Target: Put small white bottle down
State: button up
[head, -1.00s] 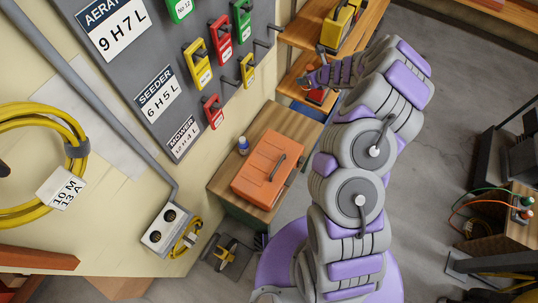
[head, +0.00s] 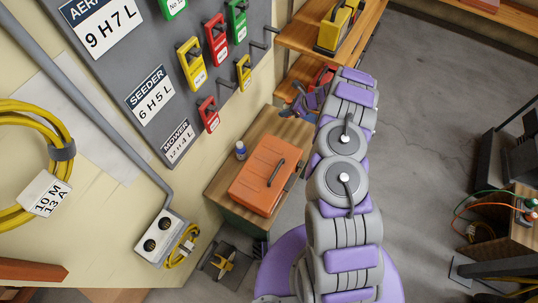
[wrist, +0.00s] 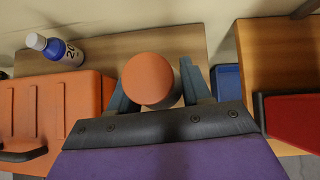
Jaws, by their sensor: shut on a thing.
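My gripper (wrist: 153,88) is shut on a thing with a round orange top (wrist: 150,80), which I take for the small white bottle. In the head view my gripper (head: 303,101) is by the far right end of the wooden cabinet top (head: 289,128). The wrist view shows the wooden top (wrist: 115,45) behind and below the held thing. I cannot tell whether the held thing touches it.
A blue bottle with a white cap (head: 241,150) stands at the cabinet's wall side, also in the wrist view (wrist: 56,48). An orange toolbox (head: 262,176) covers much of the cabinet top. Wooden shelves (head: 300,38) hold a yellow case (head: 339,27). Bare wood lies beyond the toolbox.

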notch_tip(320, 180, down, 10)
jog(key=b, duration=0.3)
jog(key=shift+f, duration=0.15)
jog(key=o, duration=1)
jog(key=shift+o, duration=0.2)
